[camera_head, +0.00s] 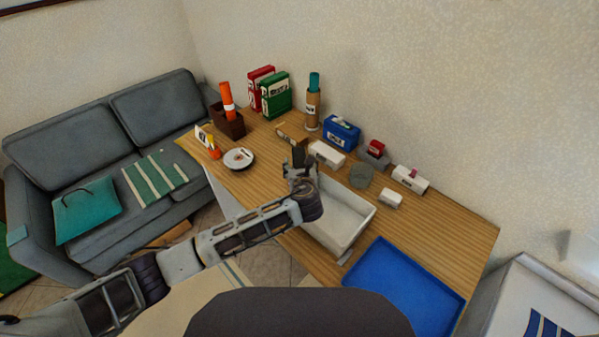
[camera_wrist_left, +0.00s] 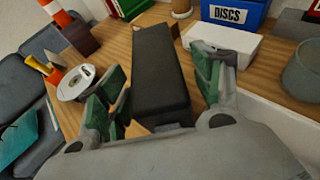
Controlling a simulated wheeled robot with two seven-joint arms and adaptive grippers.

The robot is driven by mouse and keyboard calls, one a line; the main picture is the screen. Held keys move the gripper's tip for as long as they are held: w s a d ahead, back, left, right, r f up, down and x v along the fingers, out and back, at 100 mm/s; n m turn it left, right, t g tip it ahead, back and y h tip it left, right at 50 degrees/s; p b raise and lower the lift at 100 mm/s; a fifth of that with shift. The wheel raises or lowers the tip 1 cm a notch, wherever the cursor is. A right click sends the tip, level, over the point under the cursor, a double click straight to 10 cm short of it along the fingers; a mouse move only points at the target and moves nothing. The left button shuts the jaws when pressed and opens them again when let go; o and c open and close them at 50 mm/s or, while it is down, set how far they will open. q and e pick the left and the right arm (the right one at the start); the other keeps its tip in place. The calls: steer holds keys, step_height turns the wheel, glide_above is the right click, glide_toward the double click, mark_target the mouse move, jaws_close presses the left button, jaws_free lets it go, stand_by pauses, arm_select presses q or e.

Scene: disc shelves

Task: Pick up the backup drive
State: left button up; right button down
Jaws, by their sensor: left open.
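A black oblong block (camera_wrist_left: 160,70), which looks like the backup drive, stands out between the fingers of my left gripper in the left wrist view. In the head view its dark top (camera_head: 299,155) shows just beyond the gripper, above the wooden desk. My left gripper (camera_head: 298,168) is open, with one green-padded finger on each side of the block; a gap shows on both sides. My right gripper is not in view.
On the desk (camera_head: 420,220), a white bin (camera_head: 360,218) and a blue tray (camera_head: 405,285) lie to the right. A white box (camera_head: 326,153) and a blue DISCS box (camera_head: 341,132) stand behind. A disc on a plate (camera_head: 239,158) and an orange-topped holder (camera_head: 228,120) are left.

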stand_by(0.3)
arm_select(q)
jaws_close()
stand_by(0.3)
